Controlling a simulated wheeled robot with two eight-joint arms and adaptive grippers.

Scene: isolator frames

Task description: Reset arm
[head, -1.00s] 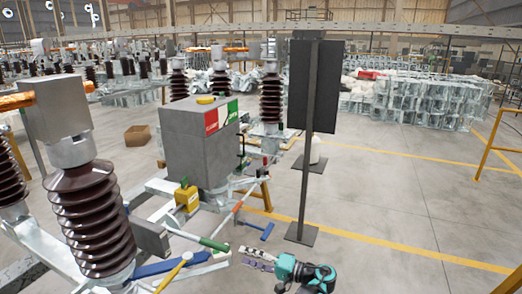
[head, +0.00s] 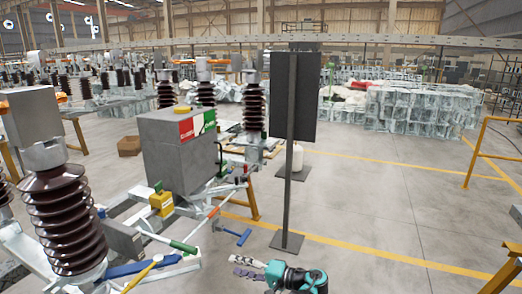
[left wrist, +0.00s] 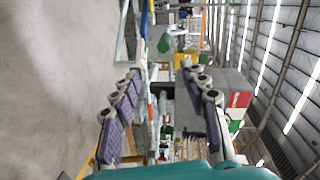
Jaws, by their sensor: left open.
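My left gripper (head: 236,265) shows at the bottom centre of the head view, on my teal and black arm. Its two grey and purple fingers point left and stand apart. In the left wrist view the gripper (left wrist: 160,72) is open, with finger chains at either side and nothing held between them. The gripper appears near the green-ended handle (head: 183,247) of the isolator frame in the head view; I cannot tell the exact gap. My right gripper is not in view.
A grey box (head: 180,155) with a red and green sign stands on the isolator frame. A brown ribbed insulator (head: 58,220) stands at left. A dark panel on a post (head: 289,190) stands just behind my gripper. Open floor (head: 385,205) lies right; a yellow rail (head: 471,155) stands beyond.

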